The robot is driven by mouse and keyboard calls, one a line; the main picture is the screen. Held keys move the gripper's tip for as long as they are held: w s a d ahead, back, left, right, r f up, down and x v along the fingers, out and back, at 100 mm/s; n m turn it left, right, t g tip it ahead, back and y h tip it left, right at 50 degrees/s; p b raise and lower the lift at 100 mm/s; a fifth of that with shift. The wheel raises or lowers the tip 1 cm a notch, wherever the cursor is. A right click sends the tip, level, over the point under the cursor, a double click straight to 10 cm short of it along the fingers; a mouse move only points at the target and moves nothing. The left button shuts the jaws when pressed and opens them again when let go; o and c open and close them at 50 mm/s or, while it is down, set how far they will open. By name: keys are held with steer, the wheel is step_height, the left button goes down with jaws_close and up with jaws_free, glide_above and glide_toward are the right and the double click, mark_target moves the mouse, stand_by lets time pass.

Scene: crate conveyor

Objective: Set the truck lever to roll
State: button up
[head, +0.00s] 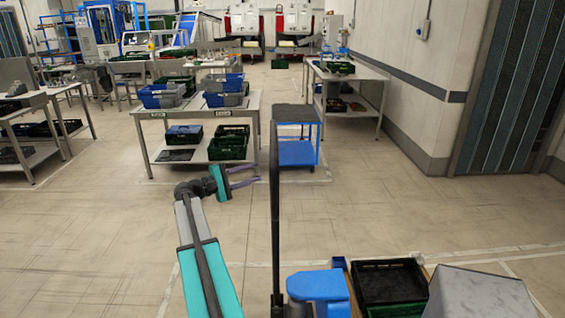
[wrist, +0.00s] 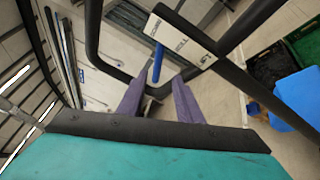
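The truck's black handle (head: 275,210) stands upright in the head view, rising from the blue truck body (head: 318,286). In the wrist view the handle loop frames a white label plate (wrist: 181,37) reading LOWER, ROLL and LIFT. The blue lever (wrist: 157,64) sticks out below the plate, its upper end nearest the LOWER and ROLL side, clearly away from LIFT. My gripper (wrist: 158,79) is open, its two purple fingers apart, with the lever showing between and beyond the tips. I cannot tell if they touch it. In the head view my gripper (head: 257,175) is just left of the handle.
Black and green crates (head: 388,282) sit at the truck's right, beside a grey box (head: 478,294). Farther off stand a crate-laden table (head: 195,108) and a blue cart (head: 296,153). Floor to the left is clear.

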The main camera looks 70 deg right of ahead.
steer(key=shift+s+r, duration=0.1)
steer(key=shift+r, duration=0.1)
steer(key=shift+s+d, duration=0.1)
steer(key=shift+d, duration=0.1)
steer(key=p+x, duration=0.4)
steer(key=x, duration=0.9)
steer(key=shift+s+d, duration=0.15)
steer(key=shift+s, duration=0.05)
jaws_close()
